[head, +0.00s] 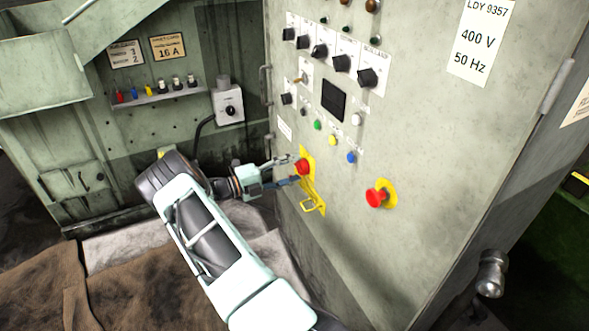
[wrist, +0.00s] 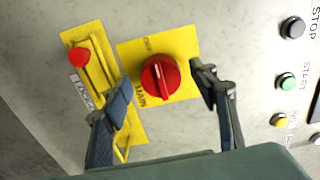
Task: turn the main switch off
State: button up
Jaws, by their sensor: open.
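The main switch is a red rotary knob (wrist: 160,77) on a square yellow plate (wrist: 184,49) marked MAIN. In the wrist view its raised grip runs roughly up and down, slightly tilted. In the head view the red knob (head: 303,168) is on the cabinet front, partly behind my gripper. My gripper (wrist: 163,88) is open, with one finger on each side of the knob. Gaps show between the fingers and the knob in the wrist view, so I see no clear contact. In the head view my gripper (head: 290,170) reaches the panel from the left.
A yellow lever plate (wrist: 90,45) with a red ball (wrist: 78,57) is close beside the left finger. A red mushroom button (head: 376,198) is to the right on the cabinet (head: 420,130). Black selector knobs (head: 341,63) and coloured buttons are above. A grey control box (head: 229,104) is behind.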

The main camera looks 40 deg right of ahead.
jog(key=v, duration=1.1)
jog(key=shift+r, duration=0.1)
jog(key=s+a+r+m+t+y+p, duration=0.1)
jog(key=s+a+r+m+t+y, duration=0.2)
jog(key=a+r+m+y, duration=0.9)
jog(key=s+a+r+m+t+y+p, duration=0.2)
jog(key=a+r+m, duration=0.5)
jog(key=a, duration=1.1)
jog(key=s+a+r+m+t+y+p, duration=0.1)
jog(key=s+a+r+m+t+y, duration=0.35)
jog(key=a+r+m, duration=0.85)
jog(key=s+d+f+t+h+b, duration=0.1)
jog(key=s+d+f+b, duration=0.1)
jog(key=s+d+f, duration=0.35)
jog(key=s+d+f+t+b, duration=0.1)
jog(key=s+d+f+b, duration=0.15)
jog(key=s+d, duration=0.6)
notch_tip(320, 180, up, 26)
jog(key=s+a+p, duration=0.1)
jog(key=p, duration=2.6)
jog(key=shift+s+r+m+p, duration=0.2)
jog(key=shift+s+m+p, duration=0.1)
jog(key=shift+s+p, duration=0.1)
